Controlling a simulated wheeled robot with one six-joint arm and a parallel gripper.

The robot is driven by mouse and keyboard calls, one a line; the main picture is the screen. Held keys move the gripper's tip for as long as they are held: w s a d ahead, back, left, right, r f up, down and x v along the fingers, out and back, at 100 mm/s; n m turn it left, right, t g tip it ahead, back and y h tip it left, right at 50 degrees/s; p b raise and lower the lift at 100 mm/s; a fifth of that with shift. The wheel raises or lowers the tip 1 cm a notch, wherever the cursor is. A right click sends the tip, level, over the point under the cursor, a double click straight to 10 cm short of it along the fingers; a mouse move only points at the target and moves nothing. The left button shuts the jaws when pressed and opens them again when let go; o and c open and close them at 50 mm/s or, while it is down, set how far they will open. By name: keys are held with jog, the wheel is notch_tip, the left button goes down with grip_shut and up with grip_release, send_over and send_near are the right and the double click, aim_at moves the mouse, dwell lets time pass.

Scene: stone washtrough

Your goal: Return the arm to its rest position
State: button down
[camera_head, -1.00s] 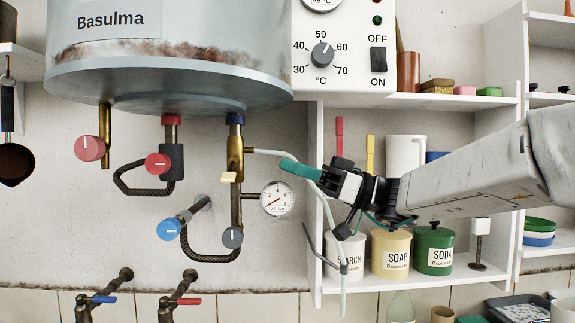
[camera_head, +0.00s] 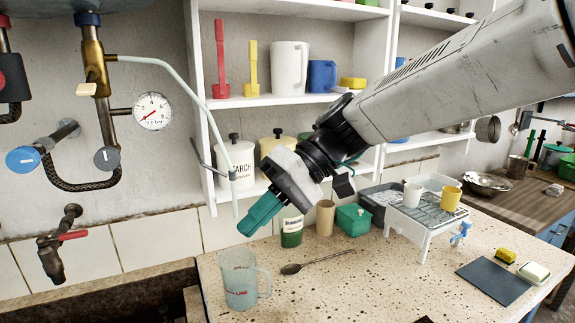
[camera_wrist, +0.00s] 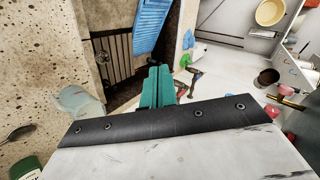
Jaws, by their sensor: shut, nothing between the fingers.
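My gripper (camera_head: 258,214) hangs at the end of my arm in the head view, its teal fingers pointing down and left. The fingers are shut together with nothing between them. They are in the air in front of the shelf and above the left part of the speckled counter (camera_head: 372,274). In the wrist view the closed teal fingers (camera_wrist: 157,86) show at the middle.
A clear measuring jug (camera_head: 240,282) stands on the counter below the fingers. The boiler's pipes and gauge (camera_head: 153,111) are at left, with a thin hose (camera_head: 190,88).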

jog(key=s+d+f+m+t+h, duration=0.2)
jog(key=s+d+m+h, duration=0.1)
jog(key=d, duration=0.7)
jog(key=s+d+f+m+t+h, duration=0.2)
jog(key=s+d, duration=0.4)
jog(key=d, duration=0.5)
jog(key=s+d+f+m+t+h, duration=0.2)
jog(key=s+d+f+m+h, duration=0.1)
jog(key=d, duration=0.7)
jog(key=shift+s+d+f+m+t+h, duration=0.3)
jog(key=shift+s+f+h, duration=0.35)
jog(key=shift+s, duration=0.3)
